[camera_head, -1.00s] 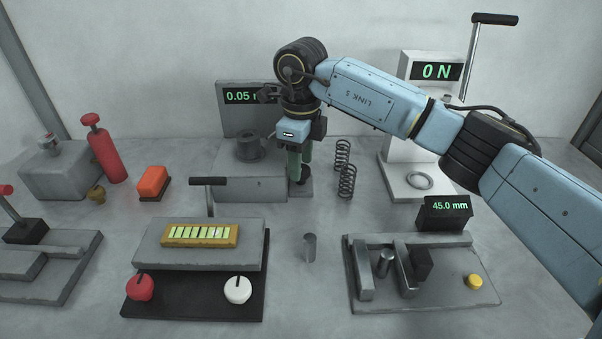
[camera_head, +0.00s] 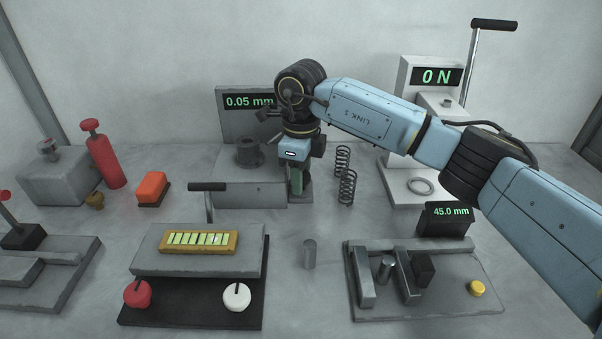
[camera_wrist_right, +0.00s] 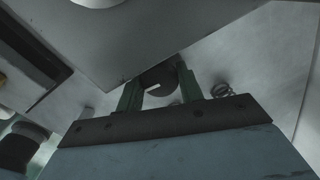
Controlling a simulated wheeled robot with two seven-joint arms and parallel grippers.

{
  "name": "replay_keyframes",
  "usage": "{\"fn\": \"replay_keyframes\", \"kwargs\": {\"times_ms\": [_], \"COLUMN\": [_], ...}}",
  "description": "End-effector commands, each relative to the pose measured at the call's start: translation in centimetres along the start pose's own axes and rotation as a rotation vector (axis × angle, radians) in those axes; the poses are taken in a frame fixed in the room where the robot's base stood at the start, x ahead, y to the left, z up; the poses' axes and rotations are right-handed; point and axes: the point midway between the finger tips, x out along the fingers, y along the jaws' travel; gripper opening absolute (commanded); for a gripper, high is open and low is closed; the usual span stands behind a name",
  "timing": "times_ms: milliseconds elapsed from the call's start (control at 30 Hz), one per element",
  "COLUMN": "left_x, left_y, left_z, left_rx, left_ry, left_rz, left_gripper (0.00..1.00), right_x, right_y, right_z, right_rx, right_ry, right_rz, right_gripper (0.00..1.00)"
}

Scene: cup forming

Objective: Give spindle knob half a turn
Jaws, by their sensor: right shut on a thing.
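The spindle knob (camera_wrist_right: 158,76) is a dark round knob with a short white mark, seen in the right wrist view. It sits between the two green fingers of my right gripper (camera_wrist_right: 158,92), which is shut on it. In the head view my right gripper (camera_head: 296,182) points down at the right end of the grey device with the 0.05 mm display (camera_head: 250,101). There the gripper largely hides the knob. My left gripper is not in view.
Two dark springs (camera_head: 347,186) stand just right of the gripper. A dark flanged spool (camera_head: 248,152) sits on the device to its left. A press with a 0 N display (camera_head: 437,77) stands at the right. A small metal cylinder (camera_head: 309,254) stands in front on open table.

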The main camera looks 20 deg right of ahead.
Motion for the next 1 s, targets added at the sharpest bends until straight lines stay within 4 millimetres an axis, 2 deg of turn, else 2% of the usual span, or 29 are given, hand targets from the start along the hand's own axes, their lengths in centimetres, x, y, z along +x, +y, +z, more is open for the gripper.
{"fn": "replay_keyframes", "kwargs": {"times_ms": [67,233,567,600,633,1000], "left_x": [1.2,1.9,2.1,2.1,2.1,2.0], "left_y": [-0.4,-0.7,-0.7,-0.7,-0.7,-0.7], "left_z": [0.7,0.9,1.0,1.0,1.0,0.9], "left_rx": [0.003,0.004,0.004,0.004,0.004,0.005], "left_ry": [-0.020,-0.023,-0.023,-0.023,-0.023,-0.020], "left_rz": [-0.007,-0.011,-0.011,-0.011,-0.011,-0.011], "left_gripper": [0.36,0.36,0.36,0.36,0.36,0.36], "right_x": [-0.2,-0.1,0.0,0.0,0.0,-0.6], "right_y": [0.0,-0.1,0.0,0.0,0.0,0.0], "right_z": [0.0,0.0,0.0,0.0,0.0,0.0], "right_rx": [-0.068,-0.184,-0.207,-0.206,-0.206,-0.205], "right_ry": [0.001,0.001,0.001,0.001,0.001,0.000], "right_rz": [0.000,-0.001,0.001,0.001,0.000,0.000], "right_gripper": [0.14,0.14,0.14,0.41,0.45,0.46]}}
